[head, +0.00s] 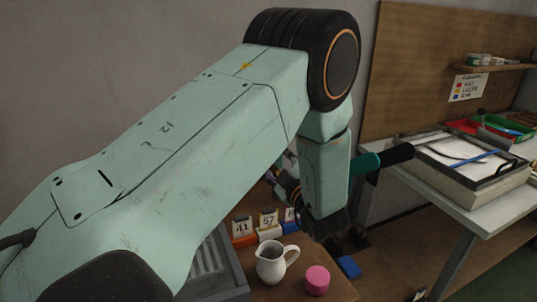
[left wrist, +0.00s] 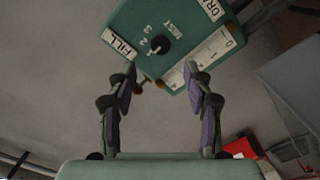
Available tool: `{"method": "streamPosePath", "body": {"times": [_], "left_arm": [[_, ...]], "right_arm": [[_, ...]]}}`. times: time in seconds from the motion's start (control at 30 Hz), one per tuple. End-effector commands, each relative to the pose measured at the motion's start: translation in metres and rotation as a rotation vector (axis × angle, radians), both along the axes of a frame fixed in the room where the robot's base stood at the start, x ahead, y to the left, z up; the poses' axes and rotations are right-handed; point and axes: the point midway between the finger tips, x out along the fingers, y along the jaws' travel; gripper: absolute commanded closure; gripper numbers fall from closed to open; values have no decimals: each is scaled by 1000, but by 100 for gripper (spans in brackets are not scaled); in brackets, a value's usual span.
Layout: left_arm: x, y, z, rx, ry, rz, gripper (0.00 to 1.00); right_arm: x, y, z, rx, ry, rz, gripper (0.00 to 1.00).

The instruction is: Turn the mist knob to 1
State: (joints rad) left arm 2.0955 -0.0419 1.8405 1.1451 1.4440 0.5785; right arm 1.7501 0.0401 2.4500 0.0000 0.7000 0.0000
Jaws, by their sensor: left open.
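The mist knob (left wrist: 159,44) is a small round black dial on the face of a green box (left wrist: 185,22), seen at the top of the left wrist view. The word MIST and small numerals are printed around it. I cannot tell clearly which number it points at. My left gripper (left wrist: 160,76) is open and empty, with its two fingers spread below the box. The knob shows beyond and between the fingertips, apart from them. In the head view my left arm hides the box and most of the gripper. My right gripper is not in view.
A white jug (head: 271,262) and a pink round pot (head: 317,280) stand on the wooden table, near a grey ribbed tray (head: 215,265) and several number cards (head: 268,219). A white side table (head: 475,208) carries a framed tray at right. A teal, black-ended part (head: 385,158) sticks out beside my wrist.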

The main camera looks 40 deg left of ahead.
Motion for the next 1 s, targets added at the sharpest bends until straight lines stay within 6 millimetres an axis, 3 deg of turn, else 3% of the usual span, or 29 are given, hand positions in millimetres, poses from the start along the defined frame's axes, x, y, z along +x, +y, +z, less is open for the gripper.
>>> {"method": "streamPosePath", "body": {"times": [0.23,0.8,1.0], "left_arm": [[-9,-16,0,1,-1,0,49],[-9,-17,1,0,0,1,49],[-9,-16,26,0,0,1,49]], "right_arm": [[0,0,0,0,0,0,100],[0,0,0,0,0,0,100],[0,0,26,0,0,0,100]]}}
